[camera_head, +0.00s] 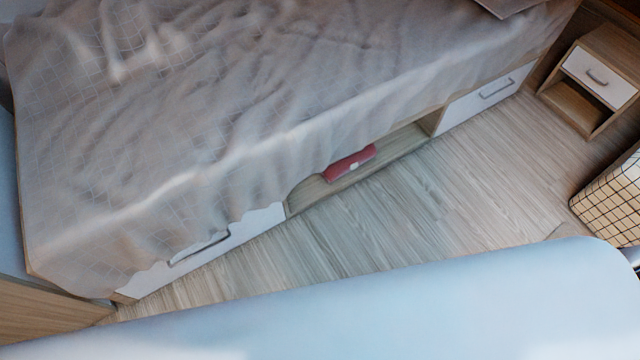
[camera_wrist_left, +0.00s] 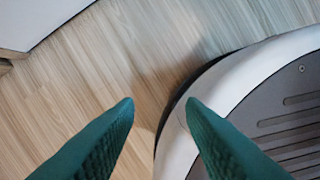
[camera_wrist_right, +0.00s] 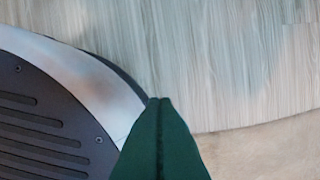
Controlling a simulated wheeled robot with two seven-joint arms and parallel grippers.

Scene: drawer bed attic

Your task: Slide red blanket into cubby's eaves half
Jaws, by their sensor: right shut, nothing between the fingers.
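The red blanket (camera_head: 349,163) is a small folded bundle with a pale tag. It lies in the open cubby (camera_head: 400,144) under the bed, between two white drawer fronts, near the cubby's middle. The draped bed cover hides the cubby's upper and inner parts. My left gripper (camera_wrist_left: 160,106) shows two green fingers apart with nothing between them, above the wood floor and beside my base. My right gripper (camera_wrist_right: 159,101) has its green fingers pressed together, empty, above the floor by my base. Neither gripper shows in the head view, and neither touches the blanket.
The bed (camera_head: 200,110) has a rumpled beige cover hanging over its side. White drawers (camera_head: 485,96) flank the cubby. A nightstand (camera_head: 597,75) stands at the upper right, with a checkered box-like item (camera_head: 610,198) below it. The wood floor (camera_head: 430,200) before the cubby is clear.

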